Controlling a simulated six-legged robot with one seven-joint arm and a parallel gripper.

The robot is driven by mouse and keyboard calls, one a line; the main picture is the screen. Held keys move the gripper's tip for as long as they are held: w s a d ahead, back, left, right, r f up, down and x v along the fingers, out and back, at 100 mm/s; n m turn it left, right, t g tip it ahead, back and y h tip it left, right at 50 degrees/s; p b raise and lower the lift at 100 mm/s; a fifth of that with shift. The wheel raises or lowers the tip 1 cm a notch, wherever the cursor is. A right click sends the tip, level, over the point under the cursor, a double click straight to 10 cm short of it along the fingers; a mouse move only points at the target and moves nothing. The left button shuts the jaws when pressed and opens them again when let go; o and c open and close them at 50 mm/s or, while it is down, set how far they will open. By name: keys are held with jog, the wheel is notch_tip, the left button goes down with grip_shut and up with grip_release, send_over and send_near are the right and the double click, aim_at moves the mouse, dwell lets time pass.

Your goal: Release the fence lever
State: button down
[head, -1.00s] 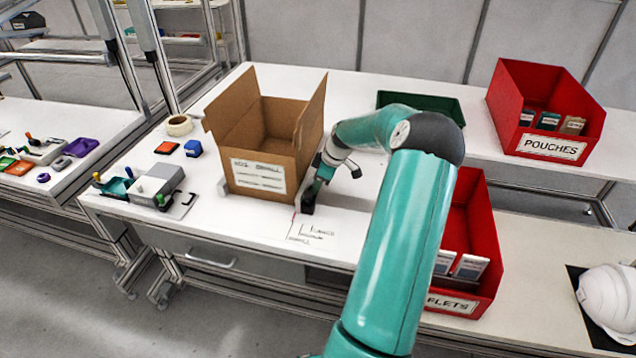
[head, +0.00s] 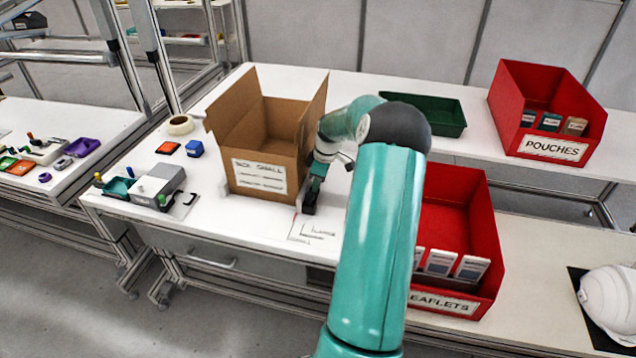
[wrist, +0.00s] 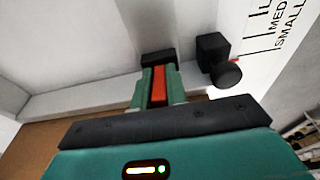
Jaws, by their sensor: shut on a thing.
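The fence lever (wrist: 159,80) is an orange-red strip between my gripper's fingers in the wrist view. My gripper (wrist: 158,92) is shut on it, and the fingers cover its sides. A black block with a round knob (wrist: 218,60) stands just to the right of the fingers. The pale fence bar (wrist: 75,98) runs across behind the fingers. In the head view my gripper (head: 312,190) points down at the right side of the open brown carton (head: 258,182), close to a small black part on the table. The lever itself cannot be made out there.
Printed size marks (head: 313,230) lie on the white table in front of the gripper. A red leaflets bin (head: 485,235) stands right of my arm, a green tray (head: 430,113) behind it. A grey device (head: 160,183) stands left of the carton.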

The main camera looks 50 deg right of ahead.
jog(key=c, duration=1.4)
grip_release()
notch_tip(320, 180, up, 14)
jog(key=s+d, duration=0.1)
jog(key=s, duration=0.1)
jog(key=shift+s+f, duration=0.2)
jog(key=shift+s, duration=0.05)
